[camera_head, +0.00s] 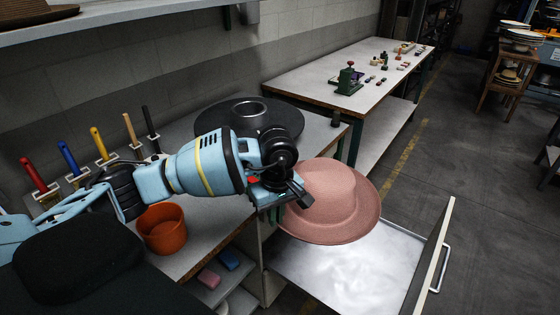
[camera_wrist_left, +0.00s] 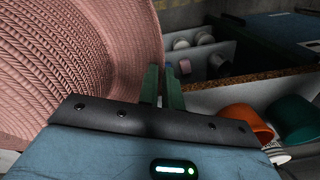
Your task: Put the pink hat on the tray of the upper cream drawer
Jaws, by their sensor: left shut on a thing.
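The pink hat (camera_head: 335,200) is held up by its brim, crown upward, at the front right corner of the workbench. It fills the left of the left wrist view (camera_wrist_left: 60,60). My left gripper (camera_head: 280,212) is shut on the near-left edge of the brim, with its green fingers (camera_wrist_left: 162,88) on either side of it. Below the hat, a cream drawer (camera_head: 431,258) stands pulled open with its pale, shiny tray (camera_head: 345,272) bare where it shows. The hat hangs above the tray's back part and hides some of it. My right gripper is not seen.
The drawer's metal handle (camera_head: 440,268) faces right. On the bench are a dark round brimmed piece (camera_head: 249,115), an orange pot (camera_head: 162,228) and several upright tools.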

